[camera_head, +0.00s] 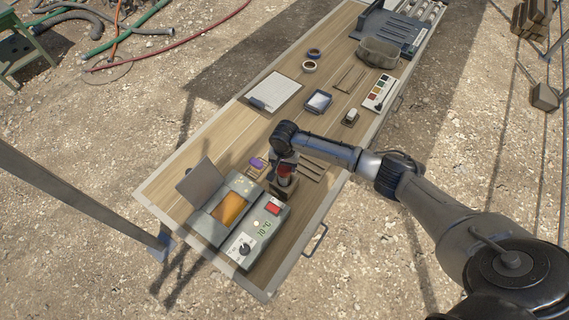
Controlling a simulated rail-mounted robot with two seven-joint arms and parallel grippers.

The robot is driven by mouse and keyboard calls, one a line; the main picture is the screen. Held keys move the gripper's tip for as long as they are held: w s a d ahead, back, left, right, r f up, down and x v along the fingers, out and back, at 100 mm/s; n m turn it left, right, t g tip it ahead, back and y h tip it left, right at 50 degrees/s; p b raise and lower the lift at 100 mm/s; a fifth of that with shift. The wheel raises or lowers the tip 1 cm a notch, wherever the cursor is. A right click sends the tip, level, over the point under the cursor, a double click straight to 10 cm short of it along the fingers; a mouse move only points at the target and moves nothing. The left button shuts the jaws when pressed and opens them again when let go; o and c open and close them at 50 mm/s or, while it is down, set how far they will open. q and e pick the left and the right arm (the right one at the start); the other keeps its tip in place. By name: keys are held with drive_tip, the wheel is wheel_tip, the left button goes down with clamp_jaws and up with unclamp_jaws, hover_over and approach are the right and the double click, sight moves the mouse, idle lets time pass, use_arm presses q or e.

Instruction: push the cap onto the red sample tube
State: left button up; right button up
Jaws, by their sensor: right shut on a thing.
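My right gripper (283,166) points down over the near half of the wooden bench. It is shut on a small red piece, apparently the cap, which its fingers mostly hide. The red sample tube (284,180) appears upright just beneath, in a dark block (278,194). Whether cap and tube touch, and where one ends, I cannot tell at this size. My left gripper is not in view.
A grey heater box (263,246) with an open lid (200,182) stands close at the left. A purple item (257,163) lies beside the gripper. A clipboard (274,91), tape rolls (309,66) and a grey bin (378,53) are farther back.

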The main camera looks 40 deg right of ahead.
drive_tip(key=shift+f+p, duration=0.25)
drive_tip(key=shift+p, duration=0.05)
idle(0.4)
drive_tip(key=o, duration=1)
drive_tip(key=shift+c, duration=0.2)
drive_tip(key=shift+o, duration=0.4)
drive_tip(key=shift+o, duration=0.6)
drive_tip(key=shift+r, duration=0.1)
